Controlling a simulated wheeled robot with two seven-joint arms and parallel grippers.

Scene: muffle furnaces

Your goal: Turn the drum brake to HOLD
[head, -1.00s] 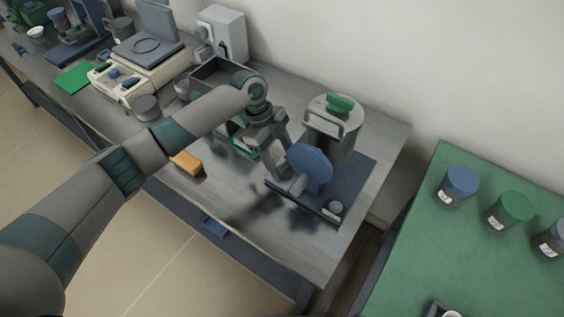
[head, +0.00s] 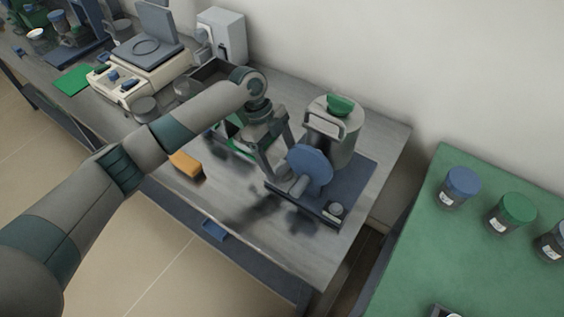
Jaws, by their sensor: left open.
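A grey drum (head: 346,150) with a green knob (head: 341,104) on top and a wire-like handle stands on a dark blue base plate (head: 352,190) on the grey bench. A blue disc (head: 311,171) with a short grey hub faces the front left of the drum. A small grey knob (head: 336,209) sits at the base's front corner, beside a white label too small to read. I cannot tell for sure which part is the brake. My left gripper (head: 281,164) is open and empty, its fingers spread just left of the blue disc; contact is unclear. My right gripper is not in view.
A dark open tray (head: 211,72), a beige instrument (head: 142,75) and a white box (head: 222,35) stand behind my left arm. A green table (head: 456,235) with several lidded jars is at the right.

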